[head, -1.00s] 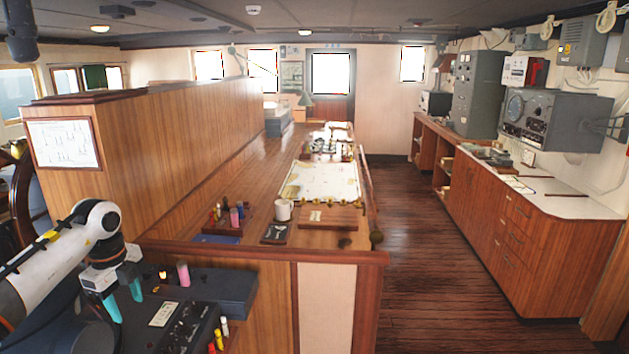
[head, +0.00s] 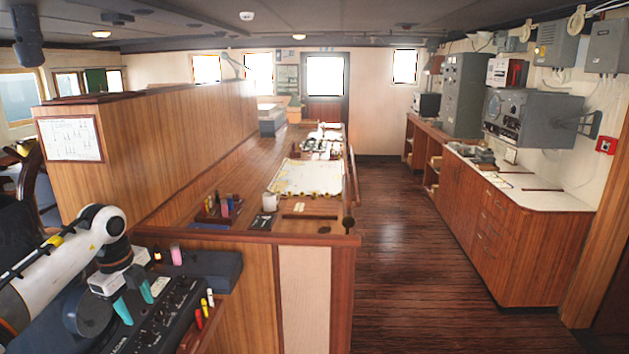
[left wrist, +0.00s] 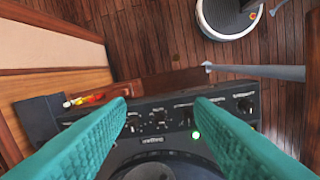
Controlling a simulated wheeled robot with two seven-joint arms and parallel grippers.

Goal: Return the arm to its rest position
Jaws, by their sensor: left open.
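My left arm comes in from the left in the head view. Its gripper (head: 135,302) has teal fingers that stand apart with nothing between them. It hangs over the black control console (head: 165,322). In the left wrist view the two teal fingers (left wrist: 160,118) are spread wide, and the console (left wrist: 160,115) with its knobs and a small lit green button lies beyond them. My right gripper shows in neither view.
A pink cylinder (head: 176,255) stands on the dark ledge behind the console. Red, yellow and white markers (head: 204,308) stand at its right end. A wooden chart table (head: 255,232) lies beyond. The floor (head: 400,250) at right is clear, beside a wooden cabinet (head: 520,245).

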